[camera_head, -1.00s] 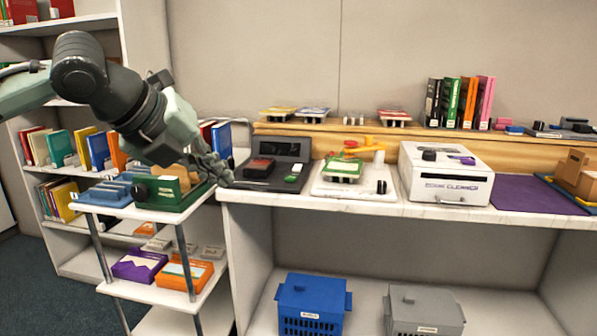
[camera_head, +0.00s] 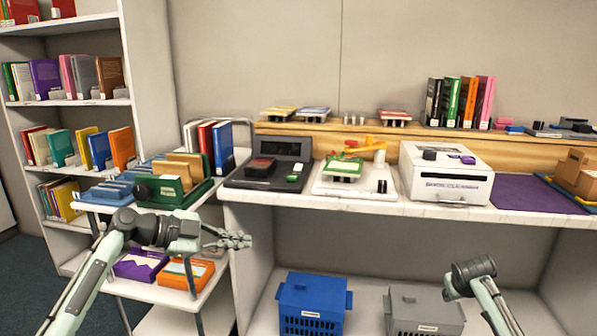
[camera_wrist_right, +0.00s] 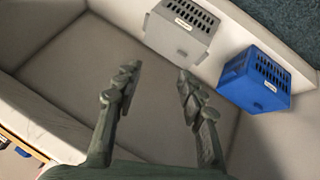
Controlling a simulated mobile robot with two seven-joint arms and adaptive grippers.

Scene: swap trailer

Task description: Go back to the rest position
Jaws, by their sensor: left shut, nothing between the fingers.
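My left gripper (camera_head: 242,240) is in the head view, low in front of the trolley and the white counter's left end. It is shut, with nothing in it, and touches nothing that I can see. My left forearm comes up from the lower left. My right arm shows at the lower right of the head view, in front of the shelf under the counter; its fingers do not show clearly there. In the right wrist view my right gripper (camera_wrist_right: 158,75) is open and empty, its two fingers well apart above the bare shelf floor.
The trolley (camera_head: 98,208) holds a green tray (camera_head: 205,187) with books. The counter (camera_head: 330,205) carries a dark device (camera_head: 268,172) and a white box (camera_head: 445,175). A blue crate (camera_head: 313,302) and a grey crate (camera_head: 424,312) stand on the shelf below.

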